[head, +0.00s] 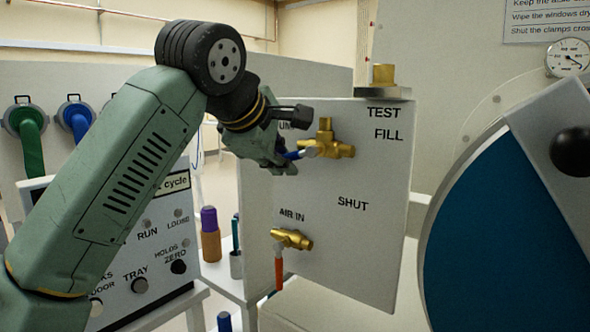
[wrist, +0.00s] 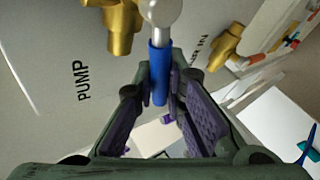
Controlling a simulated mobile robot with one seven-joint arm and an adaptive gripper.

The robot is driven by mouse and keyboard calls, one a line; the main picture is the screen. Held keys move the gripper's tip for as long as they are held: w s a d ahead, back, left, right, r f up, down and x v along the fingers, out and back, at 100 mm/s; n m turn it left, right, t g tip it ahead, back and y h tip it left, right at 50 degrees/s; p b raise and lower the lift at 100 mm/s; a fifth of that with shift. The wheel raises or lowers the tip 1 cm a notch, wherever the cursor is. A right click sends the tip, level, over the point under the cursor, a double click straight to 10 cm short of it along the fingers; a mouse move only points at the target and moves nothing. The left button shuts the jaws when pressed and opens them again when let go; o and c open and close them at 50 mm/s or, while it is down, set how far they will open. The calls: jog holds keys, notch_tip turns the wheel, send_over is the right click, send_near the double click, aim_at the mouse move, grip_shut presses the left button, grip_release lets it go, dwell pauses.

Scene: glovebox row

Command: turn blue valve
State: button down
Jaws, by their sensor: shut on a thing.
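In the head view the handle points left, into my gripper (head: 285,160). In the wrist view the blue handle (wrist: 159,72) lies between my gripper's purple-padded fingers (wrist: 158,100), which are shut on it. Its silver stem (wrist: 163,14) leads up to the brass valve body (wrist: 120,20). The fingers partly hide the PUMP label in the head view.
A second brass valve (head: 290,239) with an orange handle (head: 279,274) hanging down is below, near AIR IN. A button box (head: 150,245) stands left. Purple-capped (head: 209,220) and teal-topped items stand between.

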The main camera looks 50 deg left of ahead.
jog(key=shift+a+r+m+y+b, duration=0.1)
jog(key=shift+r+m+y+b, duration=0.35)
jog(key=shift+r+m+y, duration=0.7)
jog(key=shift+f+y, duration=0.1)
jog(key=shift+y, duration=0.15)
jog(key=c, duration=1.6)
grip_release()
jog(key=shift+c, duration=0.2)
jog(key=shift+n, duration=0.25)
